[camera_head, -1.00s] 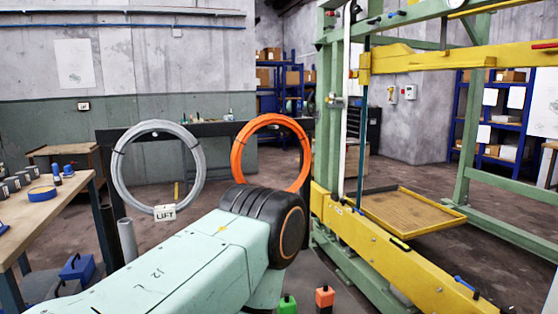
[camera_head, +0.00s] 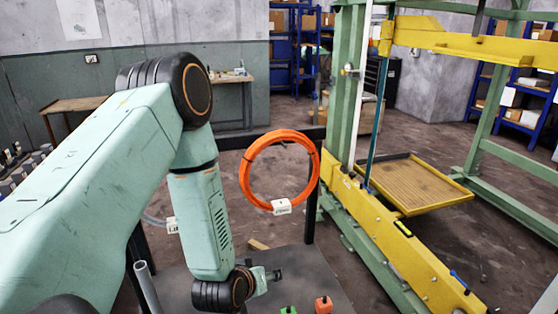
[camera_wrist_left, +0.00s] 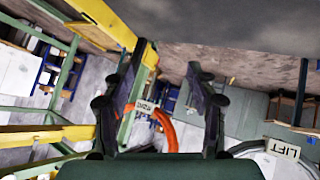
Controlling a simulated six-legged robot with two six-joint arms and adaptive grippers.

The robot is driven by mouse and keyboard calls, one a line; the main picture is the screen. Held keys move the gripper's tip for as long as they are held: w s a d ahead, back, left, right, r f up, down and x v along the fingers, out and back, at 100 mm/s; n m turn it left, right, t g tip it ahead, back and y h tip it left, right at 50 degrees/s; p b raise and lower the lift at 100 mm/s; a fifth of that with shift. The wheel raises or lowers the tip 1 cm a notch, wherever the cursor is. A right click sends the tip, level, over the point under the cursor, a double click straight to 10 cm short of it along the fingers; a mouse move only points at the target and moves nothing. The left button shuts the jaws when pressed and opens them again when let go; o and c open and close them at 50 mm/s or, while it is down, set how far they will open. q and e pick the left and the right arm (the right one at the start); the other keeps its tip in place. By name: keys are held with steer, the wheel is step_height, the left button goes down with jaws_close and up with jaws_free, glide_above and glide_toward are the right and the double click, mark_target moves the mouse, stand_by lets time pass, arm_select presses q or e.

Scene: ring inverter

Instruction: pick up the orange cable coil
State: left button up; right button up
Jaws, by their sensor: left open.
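The orange cable coil (camera_head: 284,136) hangs upright at the right end of a dark rail, left of the green frame, with a white tag (camera_head: 282,207) at its bottom. My left arm folds down at the left of it. My left gripper (camera_head: 266,275) is low, below and nearer than the coil, and small in this view. The left wrist view is upside down: the gripper (camera_wrist_left: 166,62) has its fingers spread with nothing between them. There the orange coil (camera_wrist_left: 168,128) shows partly, behind and below the fingers in the picture.
A grey coil (camera_wrist_left: 240,149) with a LIFT tag (camera_wrist_left: 282,149) hangs beside the orange one, mostly hidden by my arm in the head view. A green frame (camera_head: 345,100) with a yellow beam (camera_head: 390,235) stands close on the right. Green (camera_head: 288,310) and orange (camera_head: 323,304) blocks are low in front.

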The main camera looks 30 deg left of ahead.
arm_select(q)
steer(key=w+a+r+n+t+y, duration=0.2)
steer(key=w+a+r+n+t, duration=0.1)
steer(key=w+a+r, duration=0.3)
steer(key=n+y, duration=0.2)
glide_toward(256, 203)
steer(key=w+a+f, duration=0.1)
steer(key=w+a, duration=0.2)
steer(key=shift+w+d+f+t+b, duration=0.2)
steer(key=shift+w+f+t+b, duration=0.1)
steer(key=shift+w+t, duration=0.15)
steer(key=x, duration=0.4)
steer(key=shift+w+d+f, duration=0.2)
steer(key=shift+w+f, duration=0.1)
steer(key=shift+w+a+f, duration=0.15)
steer(key=shift+w+a, duration=0.15)
steer(key=shift+a, duration=0.05)
steer(key=shift+w+d, duration=0.15)
steer(key=shift+d, duration=0.15)
steer(key=shift+a, duration=0.25)
steer(key=c, duration=0.6)
steer(key=shift+d, duration=0.2)
steer(key=c, duration=0.4)
steer(key=shift+a, duration=0.1)
jaws_close()
